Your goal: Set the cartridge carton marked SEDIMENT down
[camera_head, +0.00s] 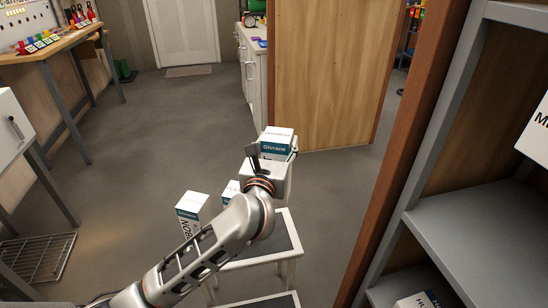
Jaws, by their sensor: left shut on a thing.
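A white carton with a teal band reading "Givrane" (277,143) is held in my left gripper (272,157), which is shut on it. No SEDIMENT marking can be read on it from here. The arm hides its lower part. The held carton appears above and beyond a small white-framed stand with a dark top (284,239); whether it touches anything cannot be told. My right gripper is not in view.
Another white carton with a teal band (192,207) stands left of my arm, with a partly hidden one (231,191) beside it. A grey shelf unit (480,225) and brown post (392,165) are at right. A workbench (50,45) is at far left. The middle floor is clear.

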